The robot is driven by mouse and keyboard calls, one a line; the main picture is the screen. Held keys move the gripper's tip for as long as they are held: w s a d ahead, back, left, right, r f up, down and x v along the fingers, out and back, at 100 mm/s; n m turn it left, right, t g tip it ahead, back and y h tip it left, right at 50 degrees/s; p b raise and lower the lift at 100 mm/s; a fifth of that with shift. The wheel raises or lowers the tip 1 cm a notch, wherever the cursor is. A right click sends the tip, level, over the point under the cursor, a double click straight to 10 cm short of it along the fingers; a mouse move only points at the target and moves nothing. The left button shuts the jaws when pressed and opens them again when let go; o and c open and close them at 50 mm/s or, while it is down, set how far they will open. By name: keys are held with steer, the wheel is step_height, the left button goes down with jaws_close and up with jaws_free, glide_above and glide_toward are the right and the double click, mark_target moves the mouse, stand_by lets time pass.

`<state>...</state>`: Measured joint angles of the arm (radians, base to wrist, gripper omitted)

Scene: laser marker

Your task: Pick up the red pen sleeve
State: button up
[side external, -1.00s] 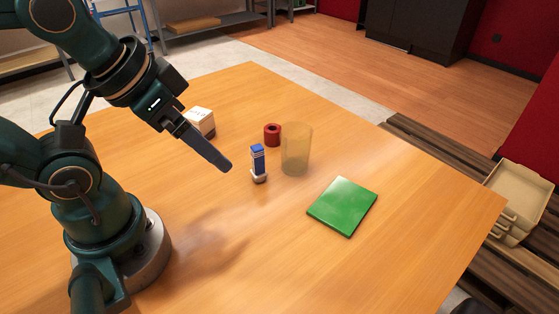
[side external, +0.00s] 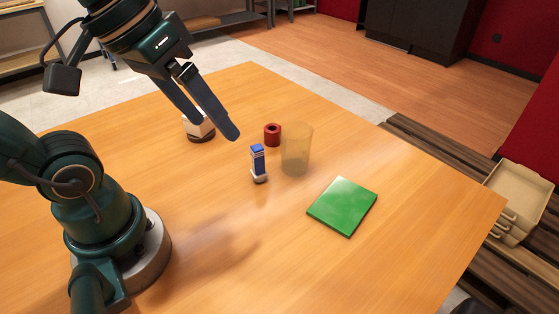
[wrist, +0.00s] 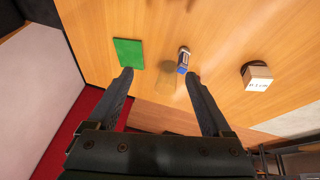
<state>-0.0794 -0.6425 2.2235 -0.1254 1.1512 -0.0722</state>
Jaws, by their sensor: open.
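The red pen sleeve (side external: 272,134) is a short red ring-shaped cylinder with a dark hole in its top. It stands on the wooden table just behind and left of a translucent yellowish cup in the side view. I cannot make it out clearly in the wrist view. My gripper (side external: 215,129) is open and empty, held above the table to the left of the sleeve. Its two dark fingers are spread apart in the wrist view (wrist: 159,74) too. Nothing is between the fingertips in contact with them.
The translucent cup (side external: 296,150) stands close beside the sleeve. A green square plate (side external: 342,206) lies to the right. A white block on a dark base (side external: 199,129) is behind my gripper. The table front is clear.

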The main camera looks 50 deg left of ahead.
steer(key=w+d+n+h, duration=0.1)
steer(key=w+n+h, duration=0.2)
steer(key=w+n, duration=0.3)
steer(key=n+t+h, duration=0.2)
steer(key=n+t, duration=0.5)
steer(key=n, duration=1.6)
glide_above(275, 132)
steer(key=s+a, duration=0.3)
steer(key=a, duration=0.1)
steer(key=shift+m, duration=0.3)
steer(key=f, duration=1.7)
steer(key=shift+s+d+f, duration=0.1)
steer(key=shift+d+f, duration=0.1)
steer(key=shift+f, duration=0.2)
steer(key=shift+f+h, duration=0.25)
steer(key=shift+h, duration=0.05)
steer(key=shift+w+d+f, duration=0.15)
steer(key=shift+w+f, duration=0.05)
steer(key=shift+w, duration=0.05)
steer(key=shift+x, duration=2.25)
steer(key=shift+r, duration=0.1)
